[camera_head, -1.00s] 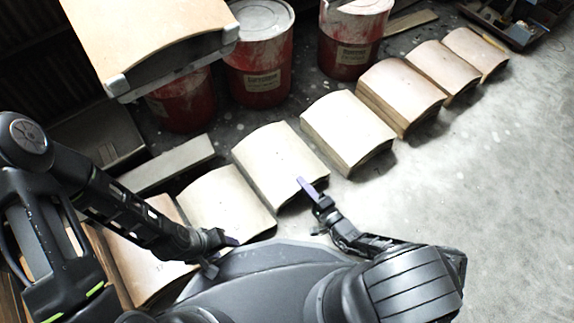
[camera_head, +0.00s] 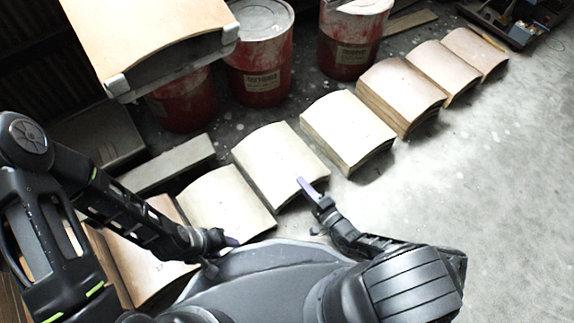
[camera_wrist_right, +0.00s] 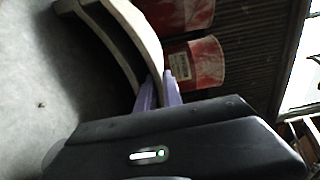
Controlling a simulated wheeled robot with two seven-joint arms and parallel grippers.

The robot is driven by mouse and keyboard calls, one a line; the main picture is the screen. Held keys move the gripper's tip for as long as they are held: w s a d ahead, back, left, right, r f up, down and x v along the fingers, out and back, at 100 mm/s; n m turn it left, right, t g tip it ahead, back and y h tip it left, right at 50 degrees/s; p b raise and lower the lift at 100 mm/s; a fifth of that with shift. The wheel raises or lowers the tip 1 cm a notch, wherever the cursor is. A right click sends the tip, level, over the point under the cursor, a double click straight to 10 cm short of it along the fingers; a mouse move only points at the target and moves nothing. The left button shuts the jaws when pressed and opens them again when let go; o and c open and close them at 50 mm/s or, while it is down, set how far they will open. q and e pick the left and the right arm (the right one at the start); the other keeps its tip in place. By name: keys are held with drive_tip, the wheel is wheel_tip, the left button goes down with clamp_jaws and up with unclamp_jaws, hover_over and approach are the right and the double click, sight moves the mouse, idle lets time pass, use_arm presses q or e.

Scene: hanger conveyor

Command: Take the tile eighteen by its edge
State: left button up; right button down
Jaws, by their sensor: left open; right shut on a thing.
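Curved, pale tiles lie in a row of stacks on the floor; I can read no number on any of them. My right gripper (camera_head: 304,185) is at the near right edge of one stack's top tile (camera_head: 275,155). In the right wrist view, its purple fingertips (camera_wrist_right: 159,92) are shut on the edge of this curved tile (camera_wrist_right: 132,25), one finger on each side. My left gripper (camera_head: 222,250) is open and empty, beside the near end of the neighbouring pale stack (camera_head: 225,203).
More tile stacks (camera_head: 348,125) run toward the upper right. Red buckets (camera_head: 262,75) stand behind the row. A tan curved panel on a grey support (camera_head: 150,30) is at upper left. The concrete floor (camera_head: 480,180) at right is clear.

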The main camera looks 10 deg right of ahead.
drive_tip(key=shift+r, duration=0.15)
drive_tip(key=shift+w+r, duration=0.15)
drive_tip(key=shift+r, duration=0.15)
drive_tip(key=shift+r+p, duration=2.35)
drive_tip(key=shift+p, duration=0.25)
